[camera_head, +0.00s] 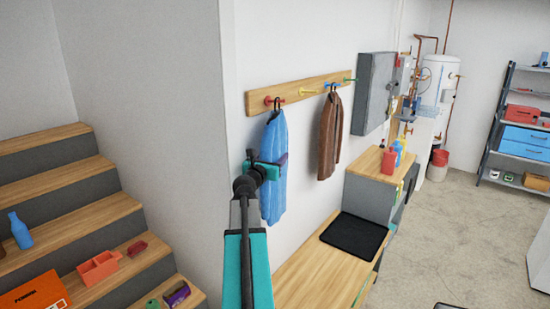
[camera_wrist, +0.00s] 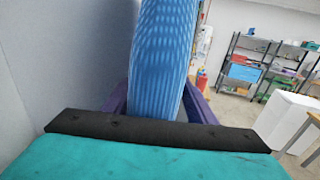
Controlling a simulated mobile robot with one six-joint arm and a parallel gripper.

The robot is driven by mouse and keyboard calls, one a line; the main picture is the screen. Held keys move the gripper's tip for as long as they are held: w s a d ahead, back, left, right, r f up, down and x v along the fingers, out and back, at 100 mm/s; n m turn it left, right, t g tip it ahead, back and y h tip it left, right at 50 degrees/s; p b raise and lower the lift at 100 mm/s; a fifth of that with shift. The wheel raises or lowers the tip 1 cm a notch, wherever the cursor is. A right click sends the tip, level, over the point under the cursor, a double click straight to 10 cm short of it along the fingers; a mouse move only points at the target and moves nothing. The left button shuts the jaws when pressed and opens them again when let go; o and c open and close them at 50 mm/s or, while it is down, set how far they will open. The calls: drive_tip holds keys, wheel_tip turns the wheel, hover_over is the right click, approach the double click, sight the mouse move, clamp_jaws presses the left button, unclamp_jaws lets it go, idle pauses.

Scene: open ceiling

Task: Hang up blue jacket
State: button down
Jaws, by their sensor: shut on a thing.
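The blue jacket (camera_head: 273,180) is at the wall rack, with its dark hook loop at the red peg (camera_head: 268,101) at the rack's left end. I cannot tell whether the loop is over the peg or just in front of it. My gripper (camera_head: 276,166) is shut on the jacket at about its middle height. In the wrist view the blue jacket (camera_wrist: 163,65) rises upright between the purple fingers. Its upper end is out of that view. The wooden peg rack (camera_head: 300,92) is fixed to the white wall.
A brown jacket (camera_head: 330,137) hangs from the rack to the right. Below are a wooden bench (camera_head: 305,272) with a black mat (camera_head: 354,236) and a cabinet with bottles (camera_head: 388,163). A grey wall box (camera_head: 372,95) is right of the rack. Stairs with several items are at left.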

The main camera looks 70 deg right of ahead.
drive_tip(key=c, duration=0.7)
unclamp_jaws()
drive_tip(key=shift+a, duration=0.1)
drive_tip(key=a+b, duration=0.4)
drive_tip(key=a, duration=0.7)
drive_tip(key=shift+a+b, duration=0.15)
drive_tip(key=shift+b, duration=0.2)
drive_tip(key=shift+f, duration=0.1)
drive_tip(key=a+b, duration=0.1)
drive_tip(key=b, duration=0.3)
drive_tip(key=shift+a+b, duration=0.35)
drive_tip(key=shift+a+b, duration=0.35)
drive_tip(key=shift+b, duration=0.35)
drive_tip(key=shift+s, duration=0.1)
